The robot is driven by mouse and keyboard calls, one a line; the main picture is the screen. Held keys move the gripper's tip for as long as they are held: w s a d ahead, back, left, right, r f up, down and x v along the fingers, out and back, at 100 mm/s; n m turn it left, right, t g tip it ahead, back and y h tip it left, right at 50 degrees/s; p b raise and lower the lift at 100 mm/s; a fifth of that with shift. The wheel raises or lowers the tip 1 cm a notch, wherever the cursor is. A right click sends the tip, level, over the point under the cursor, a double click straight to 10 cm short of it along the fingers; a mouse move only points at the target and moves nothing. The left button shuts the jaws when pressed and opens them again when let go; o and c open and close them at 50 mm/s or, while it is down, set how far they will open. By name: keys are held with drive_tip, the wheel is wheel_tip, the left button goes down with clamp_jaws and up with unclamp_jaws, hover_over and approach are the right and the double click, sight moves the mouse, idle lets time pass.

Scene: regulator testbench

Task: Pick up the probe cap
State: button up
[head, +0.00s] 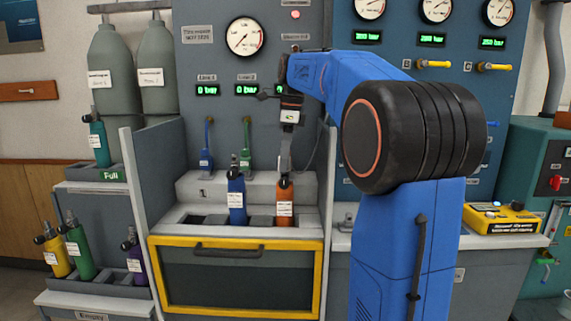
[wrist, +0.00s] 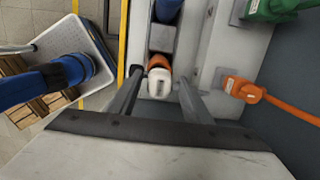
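My gripper (head: 285,165) points down over an orange cylinder (head: 285,190) standing in the bench rack. In the wrist view, the two fingers of my gripper (wrist: 160,77) are apart, one on each side of a white-topped piece (wrist: 159,85) at the orange cylinder's upper end. I see a gap on both sides of it, with no clear contact. Nothing is labelled as the probe cap; this white piece may be it, but I cannot tell. An orange connector (wrist: 240,88) with an orange cable sits just right of the fingers.
A blue cylinder (head: 237,200) stands left of the orange one in the rack. Blue (head: 205,160) and green (head: 245,158) connectors hang behind. A yellow-framed guard (head: 237,242) fronts the bench, with grey side walls. A yellow device (head: 500,217) lies on the right counter.

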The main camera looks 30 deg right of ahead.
drive_tip(key=c, duration=0.9)
wheel_tip(320, 180, up, 9)
drive_tip(key=shift+f, duration=0.2)
drive_tip(key=shift+r, duration=0.75)
drive_tip(key=shift+s, duration=0.1)
